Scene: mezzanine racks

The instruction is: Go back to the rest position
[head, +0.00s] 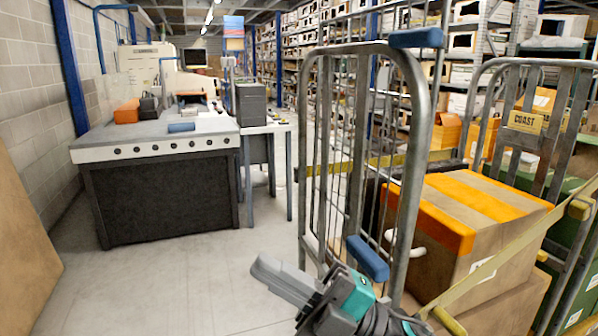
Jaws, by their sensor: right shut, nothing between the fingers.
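My right gripper (277,279) is at the bottom centre of the head view, low over the pale floor, with its fingers together and nothing in them. It points to the left, in front of the metal roll cage (407,170). Its grey and teal body is close to the blue handle pad (367,258) on the cage post; I cannot tell whether they touch. My left gripper is not in this view.
The cage holds a cardboard box with orange tape (470,230), with a yellow strap (500,262) across it. A grey-topped workbench (160,138) stands at the left and a brown panel (22,245) at the far left. The floor (190,275) between is clear.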

